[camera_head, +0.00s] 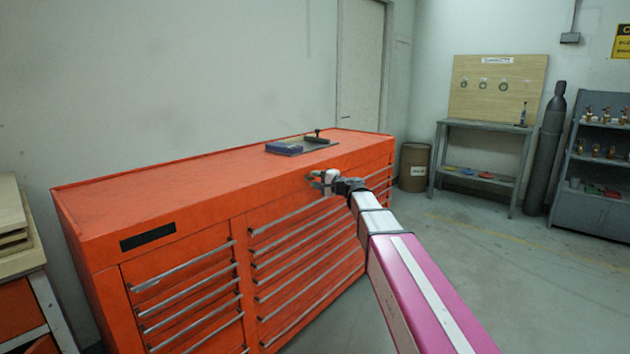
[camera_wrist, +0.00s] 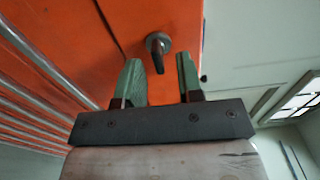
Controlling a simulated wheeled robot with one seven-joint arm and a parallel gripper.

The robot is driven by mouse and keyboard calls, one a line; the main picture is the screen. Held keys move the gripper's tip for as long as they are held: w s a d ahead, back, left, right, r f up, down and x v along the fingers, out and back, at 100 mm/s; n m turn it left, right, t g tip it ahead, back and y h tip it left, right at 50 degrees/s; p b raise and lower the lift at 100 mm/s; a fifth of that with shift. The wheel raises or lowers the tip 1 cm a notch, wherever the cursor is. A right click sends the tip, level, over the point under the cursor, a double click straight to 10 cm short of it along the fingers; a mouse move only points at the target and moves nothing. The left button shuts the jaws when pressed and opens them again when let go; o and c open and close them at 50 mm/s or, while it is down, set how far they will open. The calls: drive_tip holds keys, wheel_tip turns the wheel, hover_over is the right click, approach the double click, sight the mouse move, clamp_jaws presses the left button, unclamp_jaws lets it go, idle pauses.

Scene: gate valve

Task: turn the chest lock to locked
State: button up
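The orange tool chest (camera_head: 200,190) stands along the wall, with its long drawer front facing me. The chest lock (camera_wrist: 158,44) shows in the wrist view as a dark round piece with a short lever, set in the orange face. In the head view the lock cannot be made out near my gripper. My gripper (camera_head: 318,180) is at the upper right part of the chest front.
A blue item and a dark tool (camera_head: 300,145) lie on the chest top. Drawer handles (camera_head: 300,225) stick out along the front. A workbench (camera_head: 485,130), gas cylinder (camera_head: 545,150), brown drum (camera_head: 414,167) and shelf (camera_head: 595,160) stand at the right. The floor on the right is clear.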

drive_tip(key=v, duration=1)
drive_tip(key=s+d+f+n+g+h, duration=0.25)
drive_tip(key=s+f, duration=0.45)
drive_tip(key=f, duration=0.5)
drive_tip(key=s+d+f+n+g+h, duration=0.15)
drive_tip(key=s+f+g+h, duration=0.25)
drive_tip(key=s+f, duration=0.55)
drive_tip(key=s+d+f+n+g+h, duration=0.3)
drive_tip(key=s+d+f+h, duration=0.4)
drive_tip(key=s+d+f, duration=0.3)
wheel_tip(320, 180, down, 4)
drive_tip(key=shift+s+f+n+g+h, duration=0.1)
drive_tip(key=shift+s+n+g+h, duration=0.3)
drive_tip(key=shift+s+g, duration=0.4)
drive_tip(key=shift+d, duration=0.1)
